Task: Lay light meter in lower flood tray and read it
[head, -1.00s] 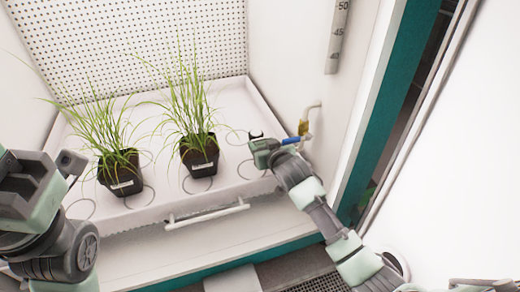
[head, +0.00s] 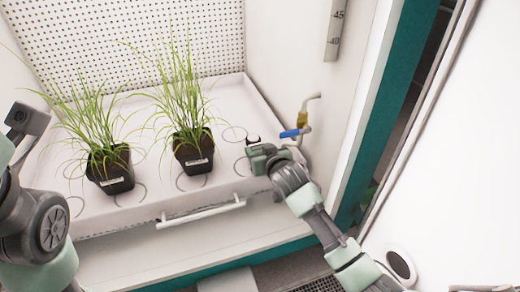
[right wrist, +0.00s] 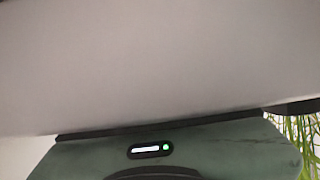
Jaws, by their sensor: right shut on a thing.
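The white flood tray (head: 165,208) holds two potted grasses. My right gripper (head: 256,151) is over the tray's right part, near its right wall, and is shut on a small dark thing (head: 253,139). That thing is mostly hidden by the gripper, so I cannot tell for sure that it is the light meter, and no reading shows. In the right wrist view a green-grey housing with a lit white bar and a green light (right wrist: 150,150) is below a large blurred pale surface. My left arm is at the left edge; its fingers do not show.
The left potted grass (head: 111,172) and right potted grass (head: 193,152) stand in black pots on the tray. A blue-handled tap (head: 293,133) is on the right wall, close to my right gripper. A white handle (head: 200,212) is on the tray front. Bare tray lies between right pot and gripper.

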